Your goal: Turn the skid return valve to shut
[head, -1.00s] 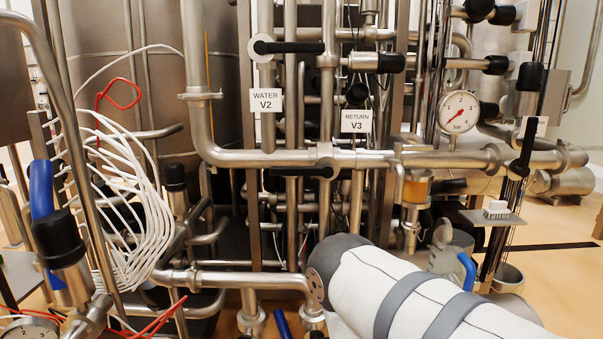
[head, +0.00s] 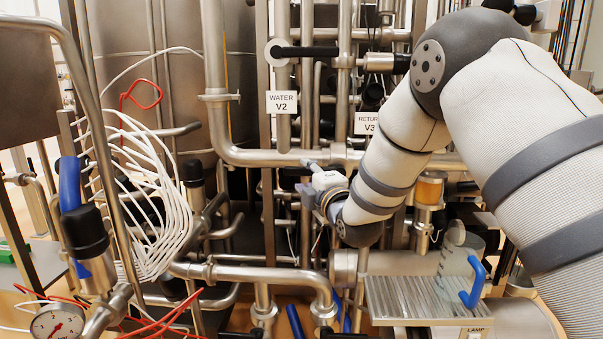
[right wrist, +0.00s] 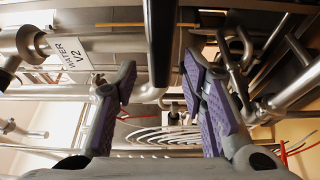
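The label RETURN V3 (head: 368,123) is partly covered by my right arm. In the head view my right gripper (head: 308,180) is just below the horizontal steel pipe, left of that label, where a black lever handle lay level earlier. The gripper and wrist now hide that handle there. In the right wrist view the gripper (right wrist: 160,78) is open, its two purple-padded fingers apart. A black bar, seemingly the lever handle (right wrist: 160,40), lies between them with gaps on both sides. I cannot tell how deep it sits. My left gripper is not in view.
The WATER V2 label (head: 282,102) hangs left of RETURN V3, under another level black handle (head: 305,51). White hoses (head: 150,205) and a gauge (head: 58,322) are at left. A ribbed metal platform (head: 415,298) is below my arm. Pipes crowd the space.

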